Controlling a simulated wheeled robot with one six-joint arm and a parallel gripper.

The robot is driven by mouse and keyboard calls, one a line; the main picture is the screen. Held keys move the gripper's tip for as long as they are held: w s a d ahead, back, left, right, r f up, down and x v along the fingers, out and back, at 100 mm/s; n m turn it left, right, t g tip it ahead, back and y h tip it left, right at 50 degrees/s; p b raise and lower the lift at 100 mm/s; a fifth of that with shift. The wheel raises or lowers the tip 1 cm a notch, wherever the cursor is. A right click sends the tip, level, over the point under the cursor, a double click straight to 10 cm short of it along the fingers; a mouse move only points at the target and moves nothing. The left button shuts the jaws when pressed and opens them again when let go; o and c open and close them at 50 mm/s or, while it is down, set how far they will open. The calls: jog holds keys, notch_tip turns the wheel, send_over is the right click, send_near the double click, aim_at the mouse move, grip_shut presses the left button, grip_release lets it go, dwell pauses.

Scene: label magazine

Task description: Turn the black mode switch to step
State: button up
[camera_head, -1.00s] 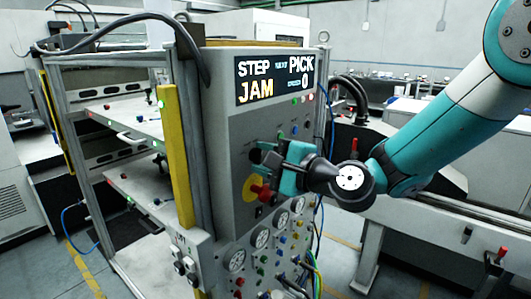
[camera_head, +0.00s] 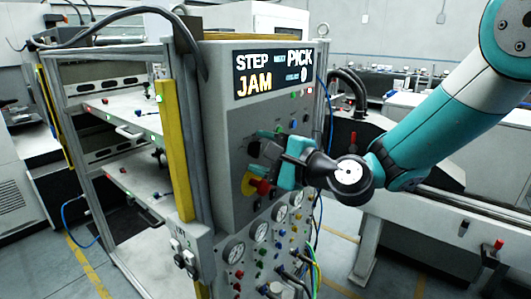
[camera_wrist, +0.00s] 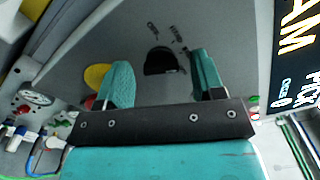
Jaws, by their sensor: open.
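The black mode switch (camera_wrist: 160,61) is a dark round knob on the grey panel in the wrist view. My gripper (camera_wrist: 160,68) is open, with one teal finger on each side of the knob and a visible gap to each. How far the fingertips are from the panel is unclear. The display (camera_head: 274,74) above reads STEP, JAM and PICK with a 0.
A red emergency button on a yellow plate (camera_head: 248,184) is close below my gripper. Small coloured lamps are above it, and gauges (camera_head: 233,253) with knobs and hoses below. A yellow post (camera_head: 174,150) stands left of the panel.

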jog(key=b+v, duration=0.8)
jog(key=v, duration=0.9)
jog(key=shift+s+d+b, duration=0.2)
jog(key=shift+b, duration=0.1)
jog(key=s+a+f+n+g+h, duration=0.2)
jog(key=s+a+f+n+g, duration=0.35)
jog(key=s+n+g, duration=0.35)
jog(key=s+d+f+n+g+h, duration=0.2)
jog(key=s+d+f+n+h, duration=0.4)
jog(key=n, duration=0.4)
jog(key=shift+s+d+f+h, duration=0.4)
jog(key=shift+s+d+h, duration=0.15)
jog(key=shift+s+h, duration=0.5)
